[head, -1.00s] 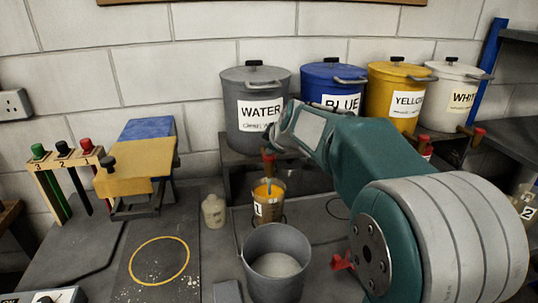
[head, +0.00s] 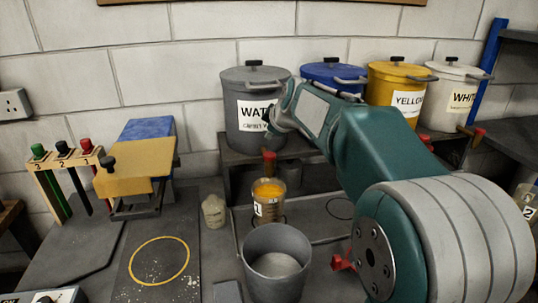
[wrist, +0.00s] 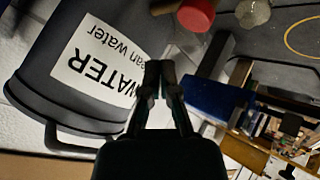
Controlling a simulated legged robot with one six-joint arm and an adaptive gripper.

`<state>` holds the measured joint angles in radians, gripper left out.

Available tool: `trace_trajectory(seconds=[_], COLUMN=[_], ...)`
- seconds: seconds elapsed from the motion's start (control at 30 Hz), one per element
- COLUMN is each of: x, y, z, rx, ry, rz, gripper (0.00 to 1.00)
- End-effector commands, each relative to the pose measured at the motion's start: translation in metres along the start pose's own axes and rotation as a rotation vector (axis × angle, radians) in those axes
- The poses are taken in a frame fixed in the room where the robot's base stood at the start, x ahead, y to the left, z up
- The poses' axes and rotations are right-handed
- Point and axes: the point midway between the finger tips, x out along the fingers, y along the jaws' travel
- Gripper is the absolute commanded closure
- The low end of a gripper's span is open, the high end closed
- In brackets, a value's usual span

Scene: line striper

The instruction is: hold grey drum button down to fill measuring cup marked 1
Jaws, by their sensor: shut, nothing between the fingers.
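The grey drum (head: 245,140) labelled WATER stands on a dark shelf; it also fills the left of the wrist view (wrist: 40,95). Its red button (head: 269,156) is below the drum's front and shows at the top of the wrist view (wrist: 197,14). The measuring cup marked 1 (head: 268,207) stands upright below the button, with orange-yellow contents. No stream runs into it. My gripper (wrist: 158,68) is shut and empty, in front of the drum's label and apart from the button. In the head view my arm partly hides the gripper.
Blue (head: 335,76), yellow (head: 402,108) and white (head: 450,100) drums stand to the right. A grey bucket (head: 277,240) is in front of the cup. A small pale bottle (head: 214,212) stands left of the cup. A yellow ring (head: 160,260) marks clear board at the left.

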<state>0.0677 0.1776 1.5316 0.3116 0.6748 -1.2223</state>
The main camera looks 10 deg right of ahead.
Motion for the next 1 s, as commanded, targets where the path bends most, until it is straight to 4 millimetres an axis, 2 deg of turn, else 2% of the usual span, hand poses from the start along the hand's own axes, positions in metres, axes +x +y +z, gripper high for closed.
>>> trace_trajectory(seconds=[0.27,1.0], x=[-0.014,-0.014], y=[0.01,0.01], z=[-0.01,-0.01], rx=[0.0,0.0], ry=[0.001,0.0], rz=[0.001,0.0], gripper=[1.0,1.0])
